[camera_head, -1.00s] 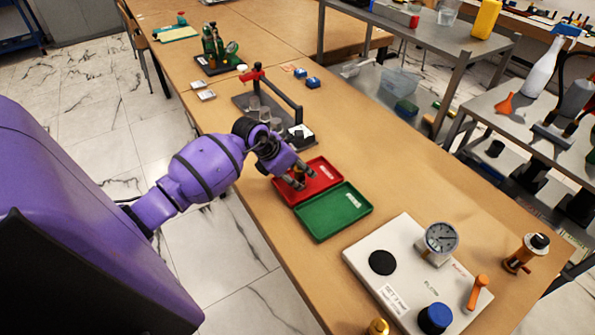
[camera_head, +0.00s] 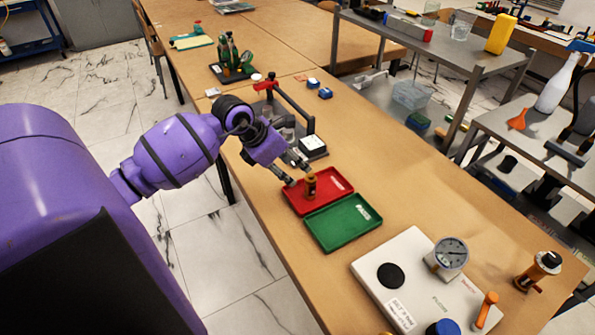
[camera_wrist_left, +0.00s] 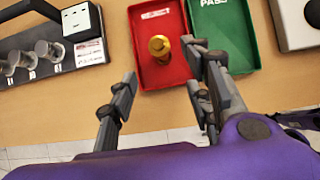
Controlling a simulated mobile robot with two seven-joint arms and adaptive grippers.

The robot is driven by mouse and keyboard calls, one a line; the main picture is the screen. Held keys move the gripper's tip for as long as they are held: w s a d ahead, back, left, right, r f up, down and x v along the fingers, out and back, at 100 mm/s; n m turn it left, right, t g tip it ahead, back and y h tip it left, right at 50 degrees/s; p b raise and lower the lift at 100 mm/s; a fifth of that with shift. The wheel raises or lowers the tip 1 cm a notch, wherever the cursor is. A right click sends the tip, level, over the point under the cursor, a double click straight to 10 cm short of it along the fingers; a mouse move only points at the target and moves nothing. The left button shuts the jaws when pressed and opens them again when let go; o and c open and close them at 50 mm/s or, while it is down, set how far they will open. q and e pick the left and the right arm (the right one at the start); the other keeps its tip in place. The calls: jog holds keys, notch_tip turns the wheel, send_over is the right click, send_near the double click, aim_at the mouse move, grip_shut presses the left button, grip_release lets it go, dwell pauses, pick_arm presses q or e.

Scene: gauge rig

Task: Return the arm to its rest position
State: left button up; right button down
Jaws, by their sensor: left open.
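My left gripper (camera_head: 293,173) is open and empty beside the near left edge of the red tray (camera_head: 338,184). In the left wrist view its two fingers (camera_wrist_left: 160,85) are spread apart, short of a brass fitting. The brass fitting (camera_head: 310,186) stands in the red tray, apart from the fingers; it also shows in the left wrist view (camera_wrist_left: 159,46). My left arm comes in from the left, bent over the table's near edge. My right gripper is in neither view.
The green tray (camera_head: 345,222) adjoins the red tray. A white gauge panel (camera_head: 410,270) with a dial gauge (camera_head: 450,254) stands at the front right. A rig with a red-handled post (camera_head: 266,85) stands behind the gripper. Open floor (camera_head: 210,240) lies left of the table.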

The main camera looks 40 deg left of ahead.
pick_arm(q)
jog(key=shift+s+r, duration=0.2)
jog(key=shift+r, duration=0.1)
dwell(0.4)
